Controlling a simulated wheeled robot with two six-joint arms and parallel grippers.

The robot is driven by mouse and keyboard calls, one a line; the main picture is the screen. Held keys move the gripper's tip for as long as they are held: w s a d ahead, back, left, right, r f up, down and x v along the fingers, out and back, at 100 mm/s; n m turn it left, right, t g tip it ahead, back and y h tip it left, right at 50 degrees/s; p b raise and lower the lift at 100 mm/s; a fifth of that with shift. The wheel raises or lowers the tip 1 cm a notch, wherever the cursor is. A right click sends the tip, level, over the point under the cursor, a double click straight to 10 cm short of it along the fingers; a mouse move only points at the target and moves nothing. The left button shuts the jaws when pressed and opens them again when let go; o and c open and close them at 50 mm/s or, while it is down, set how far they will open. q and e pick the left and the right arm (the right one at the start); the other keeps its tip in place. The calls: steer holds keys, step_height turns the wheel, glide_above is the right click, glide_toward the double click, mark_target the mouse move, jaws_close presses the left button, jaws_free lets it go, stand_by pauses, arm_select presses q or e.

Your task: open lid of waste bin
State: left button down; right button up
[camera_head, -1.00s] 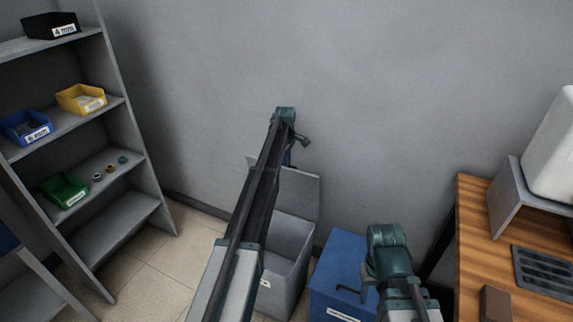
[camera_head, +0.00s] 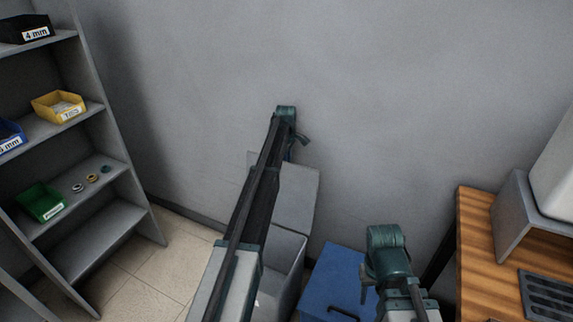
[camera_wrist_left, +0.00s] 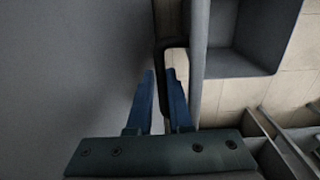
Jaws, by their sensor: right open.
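The grey waste bin (camera_head: 284,265) stands by the wall. Its lid (camera_head: 293,200) is raised steeply near the wall, and the bin's inside shows. My left gripper (camera_head: 289,155) points down behind the lid's upper edge; my arm covers part of the bin. In the left wrist view my left gripper's blue fingers (camera_wrist_left: 159,75) lie on either side of a dark handle (camera_wrist_left: 174,43) beside the lid's edge (camera_wrist_left: 199,60). A gap shows between them; I cannot tell whether they grip it. My right gripper (camera_head: 385,265) is above the blue bin (camera_head: 333,285), its fingers mostly hidden.
A shelf rack (camera_head: 85,165) with bins and small rings stands at the left. A wooden table (camera_head: 477,245) with a grey stand is at the right. The blue bin beside the grey one has a shut lid with a dark handle. Tiled floor is free between rack and bins.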

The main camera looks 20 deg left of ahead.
arm_select(q)
steer(key=shift+w, duration=0.85)
steer(key=c, duration=1.2)
jaws_free()
steer(key=o, duration=0.3)
steer(key=shift+w+f, duration=0.2)
steer(key=shift+s, duration=0.1)
steer(key=shift+s, duration=0.15)
steer(key=r+p, duration=0.9)
steer(key=s+r+p, duration=0.1)
steer(key=r+p, duration=0.3)
steer(key=shift+r+p, duration=0.4)
steer(key=shift+s, duration=0.1)
